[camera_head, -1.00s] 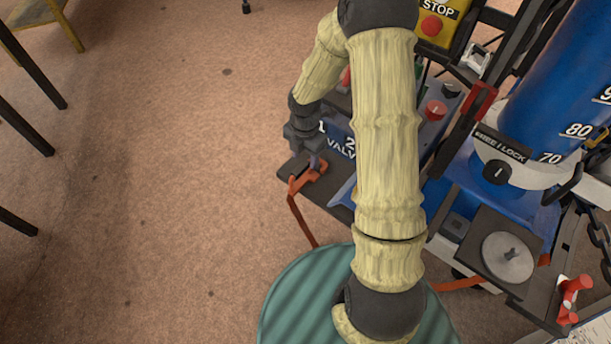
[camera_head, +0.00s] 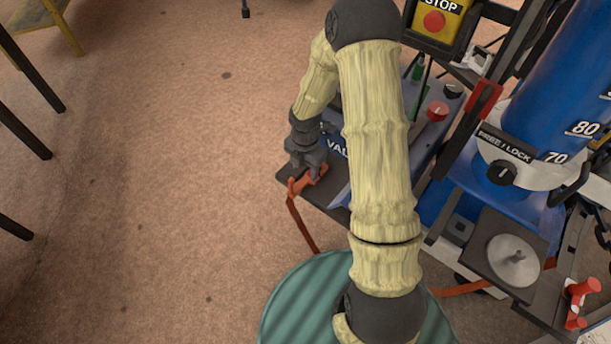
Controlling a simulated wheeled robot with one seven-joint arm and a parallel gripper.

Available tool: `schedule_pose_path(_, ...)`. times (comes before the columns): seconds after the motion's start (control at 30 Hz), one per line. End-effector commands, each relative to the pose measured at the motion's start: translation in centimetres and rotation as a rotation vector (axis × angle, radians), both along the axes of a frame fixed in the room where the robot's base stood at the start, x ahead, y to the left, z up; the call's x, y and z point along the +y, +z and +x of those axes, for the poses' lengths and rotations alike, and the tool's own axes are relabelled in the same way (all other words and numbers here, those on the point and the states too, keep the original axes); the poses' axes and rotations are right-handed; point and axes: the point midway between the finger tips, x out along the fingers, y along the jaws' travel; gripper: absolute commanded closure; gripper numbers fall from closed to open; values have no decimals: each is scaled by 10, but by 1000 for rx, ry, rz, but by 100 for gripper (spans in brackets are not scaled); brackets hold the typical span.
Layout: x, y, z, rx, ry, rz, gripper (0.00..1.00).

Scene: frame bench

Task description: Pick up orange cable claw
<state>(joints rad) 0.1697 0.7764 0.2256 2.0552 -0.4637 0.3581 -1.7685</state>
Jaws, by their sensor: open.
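An orange claw-like piece (camera_head: 309,181) sits at the left corner of the dark bench frame, with an orange strip running down from it. My gripper (camera_head: 313,172) is open, pointing down right over this piece. Its fingertips overlap the orange piece in the picture; I cannot tell whether they touch it or stand on both sides of it. Another red-orange fitting (camera_head: 580,300) is at the far right edge of the bench, away from my gripper.
A yellow STOP box (camera_head: 458,22), a blue cylinder (camera_head: 565,95) and a metal disc on a plate (camera_head: 513,260) stand further right. Open brown floor (camera_head: 150,200) is at left.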

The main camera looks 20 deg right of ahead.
Motion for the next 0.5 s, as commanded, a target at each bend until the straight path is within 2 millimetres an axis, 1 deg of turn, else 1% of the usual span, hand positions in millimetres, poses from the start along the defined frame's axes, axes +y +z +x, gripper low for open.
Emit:
schedule_pose_path(0.27, 0, 0, 0, 0, 0, 0, 54)
schedule_pose_path(0.3, 0, 0, 0, 0, 0, 0, 56)
schedule_pose_path(0.47, 0, 0, 0, 0, 0, 0, 87)
schedule_pose_path(0.5, 0, 0, 0, 0, 0, 0, 95)
